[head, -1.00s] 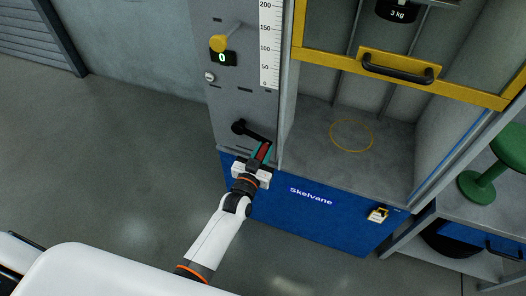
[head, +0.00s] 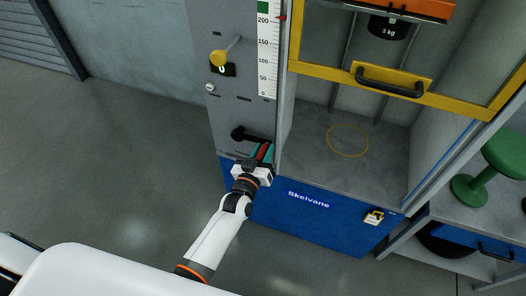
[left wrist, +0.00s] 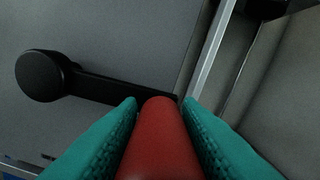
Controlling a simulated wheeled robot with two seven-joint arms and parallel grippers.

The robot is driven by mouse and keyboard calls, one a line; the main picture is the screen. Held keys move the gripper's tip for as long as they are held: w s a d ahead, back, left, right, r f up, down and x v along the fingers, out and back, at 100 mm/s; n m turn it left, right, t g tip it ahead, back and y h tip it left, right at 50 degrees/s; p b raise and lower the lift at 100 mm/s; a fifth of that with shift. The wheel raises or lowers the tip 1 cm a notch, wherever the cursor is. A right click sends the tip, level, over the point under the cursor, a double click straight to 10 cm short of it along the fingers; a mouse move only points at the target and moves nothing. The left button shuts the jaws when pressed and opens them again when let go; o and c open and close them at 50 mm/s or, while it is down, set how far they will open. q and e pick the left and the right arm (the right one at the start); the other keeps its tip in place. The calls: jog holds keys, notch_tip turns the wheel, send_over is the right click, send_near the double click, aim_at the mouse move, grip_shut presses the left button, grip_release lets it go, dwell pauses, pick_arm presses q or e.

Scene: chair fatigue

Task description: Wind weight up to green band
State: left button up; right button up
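The black crank (head: 239,133) is on the grey front of the drop-test machine, its arm pointing right and slightly down. My left gripper (head: 265,153) is shut on its red handle. In the left wrist view the red handle (left wrist: 160,140) lies between the teal fingers, with the black crank arm and knob (left wrist: 42,76) to the left. The 3 kg weight (head: 388,28) hangs below an orange carriage (head: 410,8) behind the yellow-framed guard. The height scale (head: 268,60) has a green band (head: 263,7) above 200. A small red pointer (head: 282,17) is near 200. My right gripper is out of view.
The yellow guard frame has a black handle (head: 389,82). A green stool (head: 485,170) stands on a bench at right. Open floor lies to the left.

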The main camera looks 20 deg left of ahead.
pick_arm(q)
jog(key=shift+o, duration=1.1)
jog(key=s+a, duration=0.1)
jog(key=s, duration=1.1)
